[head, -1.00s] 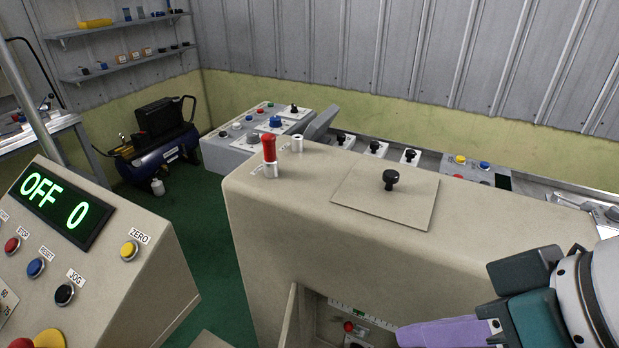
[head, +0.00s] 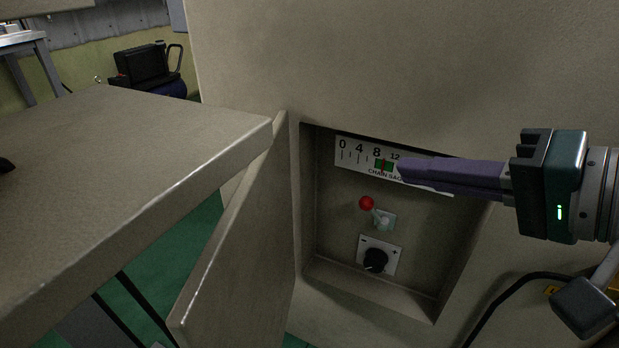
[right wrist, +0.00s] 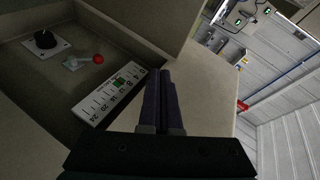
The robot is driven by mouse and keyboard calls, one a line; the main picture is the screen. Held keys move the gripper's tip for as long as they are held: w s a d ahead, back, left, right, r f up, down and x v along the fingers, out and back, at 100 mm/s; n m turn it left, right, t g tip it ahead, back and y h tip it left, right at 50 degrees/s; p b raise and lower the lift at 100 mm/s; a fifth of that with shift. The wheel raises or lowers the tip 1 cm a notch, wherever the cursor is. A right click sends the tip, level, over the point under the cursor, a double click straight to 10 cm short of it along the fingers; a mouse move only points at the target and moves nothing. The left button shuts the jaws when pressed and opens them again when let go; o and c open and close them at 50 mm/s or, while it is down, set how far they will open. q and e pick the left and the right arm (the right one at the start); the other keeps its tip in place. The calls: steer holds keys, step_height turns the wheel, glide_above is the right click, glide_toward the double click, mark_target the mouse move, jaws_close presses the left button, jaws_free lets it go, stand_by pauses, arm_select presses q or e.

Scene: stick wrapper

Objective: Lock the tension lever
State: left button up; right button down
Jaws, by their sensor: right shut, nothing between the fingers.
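The tension lever (head: 374,209) has a red ball on a short stem and a small pale base plate. It sits inside an open recess in the beige machine, its ball pointing up and left. It also shows in the right wrist view (right wrist: 98,59). My right gripper (head: 402,170) comes in from the right, shut and empty, its purple fingers in front of the chain sag scale (head: 350,153). The fingertips are above and right of the red ball, apart from it in the picture. They cover part of the scale. My left gripper is not in view.
A black knob (head: 375,260) on a plate with minus and plus marks is below the lever. The recess door (head: 238,240) hangs open on the left. A beige console (head: 130,150) fills the left foreground. A black cable (head: 500,305) runs at lower right.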

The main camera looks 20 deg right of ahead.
mark_target(374, 214)
steer(key=w+d+f+m+t+h+b, duration=0.1)
steer(key=d+f+m+t+b, duration=0.2)
steer(key=f+b, duration=0.65)
steer(key=w+d+f+m+t+h+b, duration=0.15)
steer(key=d+f+m+b, duration=0.3)
steer(key=f+b, duration=0.45)
arm_select(q)
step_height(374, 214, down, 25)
steer(key=b, duration=0.2)
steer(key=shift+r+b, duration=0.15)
steer(key=shift+b, duration=0.25)
arm_select(e)
steer(key=w, duration=0.9)
steer(key=shift+w+r, duration=0.25)
steer(key=shift+n+h, duration=0.25)
arm_select(q)
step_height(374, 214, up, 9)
steer(key=p, duration=0.9)
arm_select(e)
steer(key=g, duration=0.1)
steer(key=w+a+n+g, duration=0.1)
steer(key=g, duration=0.1)
steer(key=shift+w+r+n+h, duration=0.1)
steer(key=shift+n+h, duration=0.2)
steer(key=shift+h, duration=0.1)
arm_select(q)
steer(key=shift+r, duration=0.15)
arm_select(e)
steer(key=shift+r, duration=0.1)
